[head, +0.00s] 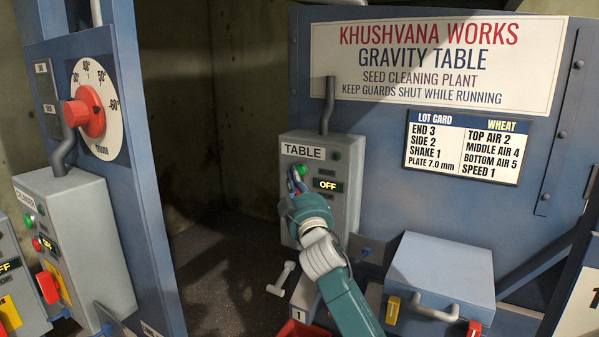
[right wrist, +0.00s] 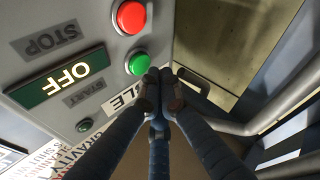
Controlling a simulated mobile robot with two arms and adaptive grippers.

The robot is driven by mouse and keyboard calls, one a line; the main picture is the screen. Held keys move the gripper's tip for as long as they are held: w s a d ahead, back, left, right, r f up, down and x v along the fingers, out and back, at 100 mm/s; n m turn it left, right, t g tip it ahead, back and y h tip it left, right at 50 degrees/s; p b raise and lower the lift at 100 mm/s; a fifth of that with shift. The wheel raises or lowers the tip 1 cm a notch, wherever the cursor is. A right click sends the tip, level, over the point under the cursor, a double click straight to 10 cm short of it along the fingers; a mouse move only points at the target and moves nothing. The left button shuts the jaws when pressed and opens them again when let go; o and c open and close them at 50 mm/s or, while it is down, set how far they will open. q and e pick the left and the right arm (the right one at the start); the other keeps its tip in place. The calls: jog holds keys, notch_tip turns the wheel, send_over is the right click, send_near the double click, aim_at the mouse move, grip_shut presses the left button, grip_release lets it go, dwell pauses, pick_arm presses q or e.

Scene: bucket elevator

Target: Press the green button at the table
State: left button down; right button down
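The grey TABLE control box (head: 341,190) is on the blue machine front, and its display (head: 328,185) reads OFF. Its green button (head: 302,170) is just above my right gripper's fingertips (head: 297,182) in the head view. In the right wrist view the green button (right wrist: 138,64) is beside the tips of my right gripper (right wrist: 162,78), with the red stop button (right wrist: 130,17) farther off. The right fingers are together and hold nothing. I cannot tell whether they touch the green button; it does not look covered. My left gripper is not in view.
At the left, another grey control box (head: 75,235) has its own green button (head: 28,220) and an OFF display. A blue post carries a red-knobbed dial (head: 85,112). A blue box with a handle (head: 440,275) is right of my right arm. A conduit (head: 328,105) rises from the TABLE box.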

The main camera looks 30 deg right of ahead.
jog(key=shift+d, duration=0.1)
dwell(0.6)
jog(key=shift+w+d, duration=0.2)
jog(key=shift+d, duration=0.05)
jog(key=shift+w+d+r, duration=0.1)
jog(key=shift+w+d, duration=0.1)
jog(key=shift+d, duration=0.25)
dwell(0.7)
jog(key=shift+a, duration=0.1)
jog(key=shift+s+a, duration=0.45)
jog(key=shift+a, duration=0.2)
jog(key=a, duration=0.1)
jog(key=s+a, duration=0.1)
jog(key=a, duration=0.1)
jog(key=s+a, duration=0.1)
jog(key=shift+s+a, duration=0.2)
jog(key=shift+s, duration=0.05)
dwell(0.3)
